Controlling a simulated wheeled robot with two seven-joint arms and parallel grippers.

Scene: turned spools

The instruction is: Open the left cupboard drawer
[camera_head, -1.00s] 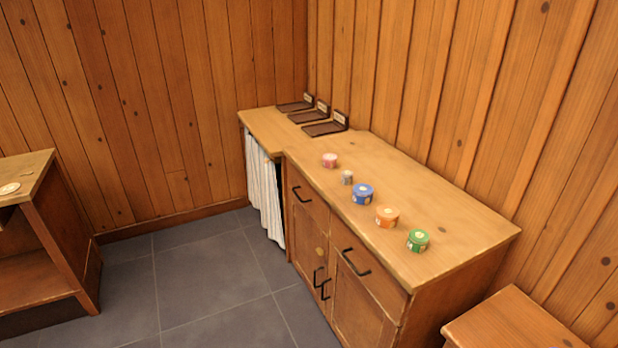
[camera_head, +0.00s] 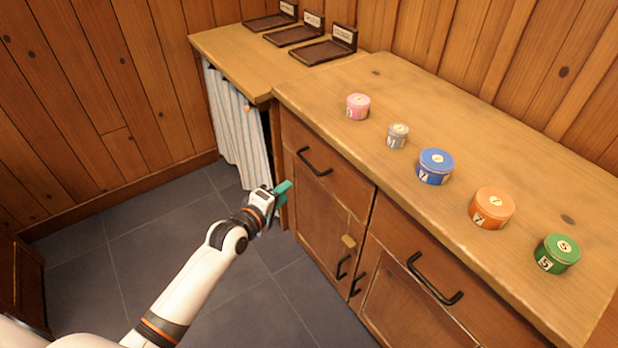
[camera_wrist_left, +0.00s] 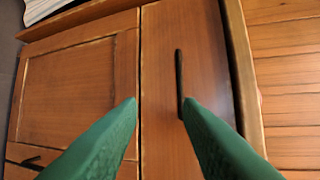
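The left cupboard drawer (camera_head: 330,172) is a wooden front, shut flush under the counter top, with a black bar handle (camera_head: 314,162). The drawer front also shows in the left wrist view (camera_wrist_left: 165,120), its handle (camera_wrist_left: 179,82) close to the right-hand fingertip. My left gripper (camera_head: 284,188) is to the left of and a little below the handle in the head view. Its green fingers are apart with nothing between the tips in the left wrist view (camera_wrist_left: 160,102). Whether a finger touches the handle is not clear. My right gripper is not in view.
Several round tins, such as the blue one (camera_head: 434,167), stand on the counter (camera_head: 440,105). A cupboard door (camera_head: 322,217) is below the drawer. A striped curtain (camera_head: 238,125) hangs to its left. The tiled floor (camera_head: 130,235) is clear.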

